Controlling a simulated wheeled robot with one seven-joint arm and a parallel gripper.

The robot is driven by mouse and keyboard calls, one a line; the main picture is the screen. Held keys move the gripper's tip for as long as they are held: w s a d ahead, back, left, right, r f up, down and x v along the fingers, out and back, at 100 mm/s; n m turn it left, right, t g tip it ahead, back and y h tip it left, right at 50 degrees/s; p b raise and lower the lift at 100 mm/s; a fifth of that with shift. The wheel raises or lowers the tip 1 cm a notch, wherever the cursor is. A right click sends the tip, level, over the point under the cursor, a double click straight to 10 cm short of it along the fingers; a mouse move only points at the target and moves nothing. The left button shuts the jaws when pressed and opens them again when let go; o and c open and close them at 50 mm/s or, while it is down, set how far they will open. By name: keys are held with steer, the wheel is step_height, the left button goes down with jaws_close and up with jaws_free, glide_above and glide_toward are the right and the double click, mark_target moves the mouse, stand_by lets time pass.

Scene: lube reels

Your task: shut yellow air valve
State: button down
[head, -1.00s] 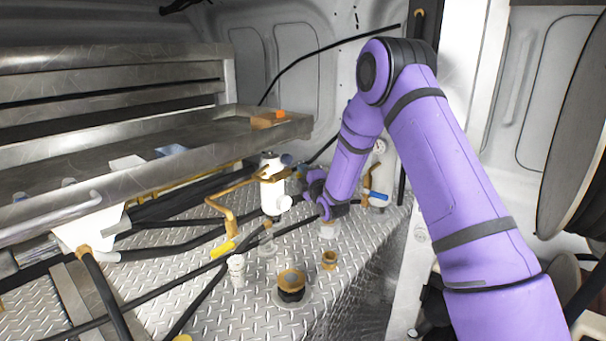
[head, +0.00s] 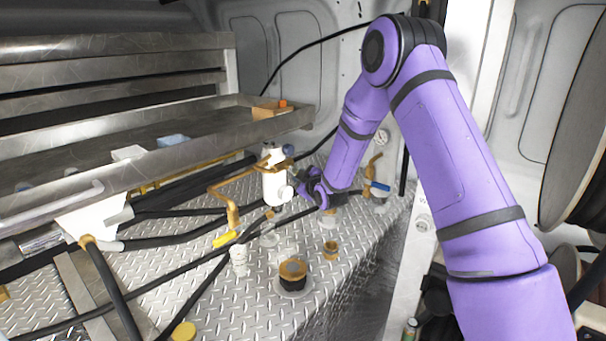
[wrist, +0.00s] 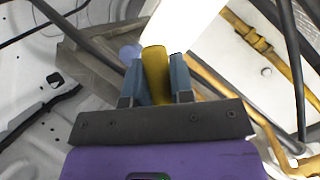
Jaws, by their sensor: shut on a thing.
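In the wrist view, a dull yellow handle (wrist: 157,75) stands between the two blue-grey fingers of my gripper (wrist: 158,78), which is shut on it. A pale blue round part (wrist: 130,51) and a white body (wrist: 186,24) are just beyond. In the head view, my gripper (head: 303,183) is at the right side of an upright white cylinder (head: 275,182) with brass fittings; the held handle cannot be made out there. Another yellow handle (head: 225,239) is on a bent brass pipe (head: 231,207) to the left, apart from my gripper.
A blue-handled brass valve (head: 379,186) stands right of my gripper. A metal shelf tray (head: 205,131) overhangs at left. Black hoses (head: 175,255) cross the tread-plate floor (head: 250,312). A brown-topped fitting (head: 292,272) sticks up in front.

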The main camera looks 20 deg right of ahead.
steer(key=shift+s+a+f+m+g+y, duration=0.35)
steer(key=shift+a+m+g, duration=0.25)
steer(key=shift+m, duration=0.45)
steer(key=shift+s+a+f+m+g+y, duration=0.25)
steer(key=shift+s+a+m+g+y, duration=0.3)
steer(key=shift+m, duration=0.55)
steer(key=shift+s+a+f+m+g+y, duration=0.3)
steer(key=shift+a+m+g, duration=0.35)
steer(key=shift+m, duration=0.4)
steer(key=shift+a, duration=0.15)
steer(key=c, duration=1)
jaws_free()
steer(key=v, duration=1)
steer(key=shift+s+d, duration=0.2)
steer(key=shift+s, duration=0.15)
steer(key=shift+r, duration=0.1)
